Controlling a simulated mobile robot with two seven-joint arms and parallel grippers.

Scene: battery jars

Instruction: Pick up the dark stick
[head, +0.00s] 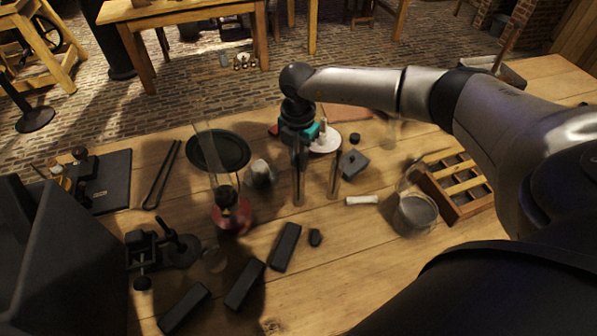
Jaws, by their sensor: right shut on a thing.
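My right gripper (299,150) points straight down over the middle of the wooden table. It is shut on a thin, dark upright stick (299,186), which hangs below the fingers. The fingertips and the top of the stick blend together, and I cannot tell whether its lower end touches the table. My left gripper is not in view.
Dark blocks (285,247) lie at the front. A red-based glass vessel (232,213) stands left, near a black round plate (218,150). A clear jar (414,214) and a slotted wooden rack (458,184) stand right. Bare table (350,270) lies front right.

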